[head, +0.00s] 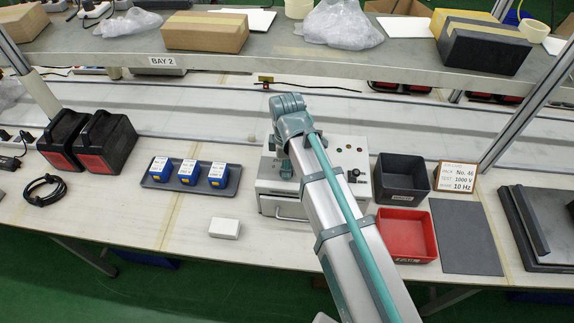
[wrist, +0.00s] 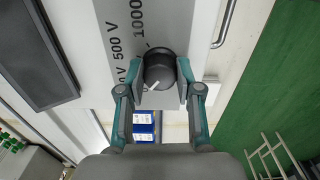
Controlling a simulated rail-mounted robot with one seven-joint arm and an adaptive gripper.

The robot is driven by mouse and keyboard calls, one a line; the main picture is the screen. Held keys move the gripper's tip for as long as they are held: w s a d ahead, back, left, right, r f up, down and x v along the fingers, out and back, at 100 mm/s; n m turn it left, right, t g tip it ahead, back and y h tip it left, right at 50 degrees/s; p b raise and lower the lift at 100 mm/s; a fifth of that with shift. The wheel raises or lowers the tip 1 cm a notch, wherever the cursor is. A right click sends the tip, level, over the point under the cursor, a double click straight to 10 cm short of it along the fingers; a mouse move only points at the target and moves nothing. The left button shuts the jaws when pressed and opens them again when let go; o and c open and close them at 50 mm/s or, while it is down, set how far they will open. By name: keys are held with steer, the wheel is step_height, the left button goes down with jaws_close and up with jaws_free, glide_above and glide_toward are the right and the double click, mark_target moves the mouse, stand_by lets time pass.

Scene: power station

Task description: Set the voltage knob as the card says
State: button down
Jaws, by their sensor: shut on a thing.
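The voltage knob (wrist: 158,70) is a round black knob with a white pointer line, in the wrist view. The pointer faces the lower left of that view, away from the "1000" print. The labels "500 V" and "1000" show beside it; a lower one is partly hidden by a finger. My gripper (wrist: 159,74) is shut on the knob, a finger on each side. In the head view the grey tester box (head: 270,187) stands behind my arm, which hides the knob. The card (head: 457,177) in a wooden frame reads "No. 46", "1000 V" and "10 Hz".
A tray (head: 150,184) with blue blocks lies left of the tester. A black bin (head: 401,192) and a red bin (head: 420,247) stand to its right, beside a dark mat (head: 466,237). A small white box (head: 224,229) lies in front. A shelf (head: 270,62) spans the back.

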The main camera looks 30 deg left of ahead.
steer(key=m, duration=0.6)
steer(key=shift+p, duration=0.3)
steer(key=m, duration=1.1)
steer(key=shift+a+p, duration=0.1)
steer(key=shift+p, duration=0.25)
steer(key=m, duration=0.5)
steer(key=shift+m, duration=0.3)
steer(key=c, duration=0.8)
jaws_free()
steer(key=shift+s, duration=0.1)
steer(key=shift+o, duration=0.2)
steer(key=shift+r, duration=0.1)
